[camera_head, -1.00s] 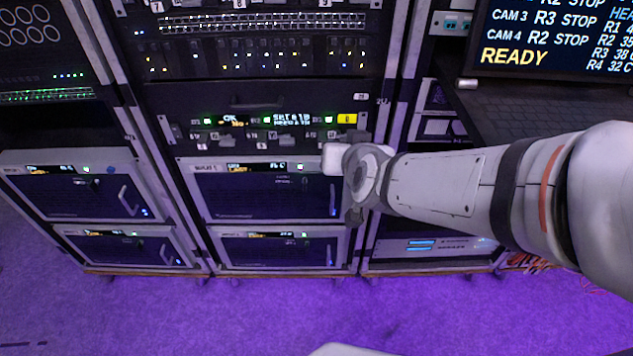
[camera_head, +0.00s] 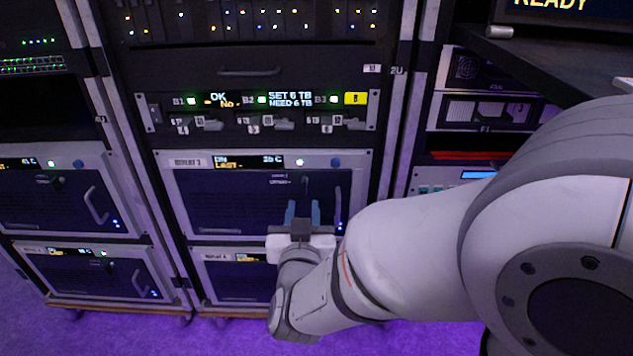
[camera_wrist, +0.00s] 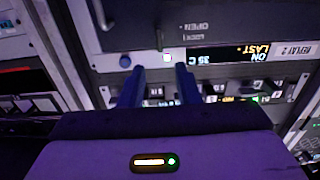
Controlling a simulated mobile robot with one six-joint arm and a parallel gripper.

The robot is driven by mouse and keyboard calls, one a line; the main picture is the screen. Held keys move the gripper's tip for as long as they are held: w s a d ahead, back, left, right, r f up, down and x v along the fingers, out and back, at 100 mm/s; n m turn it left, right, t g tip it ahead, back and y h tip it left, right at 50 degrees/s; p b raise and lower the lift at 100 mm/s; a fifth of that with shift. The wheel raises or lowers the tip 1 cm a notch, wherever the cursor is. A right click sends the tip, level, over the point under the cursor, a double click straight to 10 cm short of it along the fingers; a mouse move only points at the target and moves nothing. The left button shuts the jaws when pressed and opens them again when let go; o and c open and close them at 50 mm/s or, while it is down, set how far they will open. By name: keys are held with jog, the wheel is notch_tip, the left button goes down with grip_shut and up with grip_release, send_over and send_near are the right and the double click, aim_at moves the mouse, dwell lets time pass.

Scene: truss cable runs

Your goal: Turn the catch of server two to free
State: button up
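The server (camera_head: 250,205) with a small display stands in the middle rack. In the wrist view it appears upside down, and its label (camera_wrist: 293,53) seems to read "REPLAY 2". Its catch (camera_head: 305,184) is a small dark lever beside LOCK and OPEN marks. The catch (camera_wrist: 160,38) also shows in the wrist view, roughly lengthwise in the picture. My gripper (camera_head: 303,212) is in front of this server, just below the catch in the head view. Its two blue fingers are apart with nothing between them; in the wrist view the gripper (camera_wrist: 160,78) points toward the catch.
A bar handle (camera_head: 338,208) sticks out right of the catch. A panel with several levers (camera_head: 255,115) is higher up. Another server (camera_head: 225,278) is below, partly hidden by my arm.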

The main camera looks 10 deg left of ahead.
aim_at(305, 184)
jog(key=p+x, duration=0.4)
jog(key=x, duration=0.2)
jog(key=shift+w+a, duration=0.15)
jog(key=shift+w, duration=0.55)
jog(key=shift+c, duration=0.2)
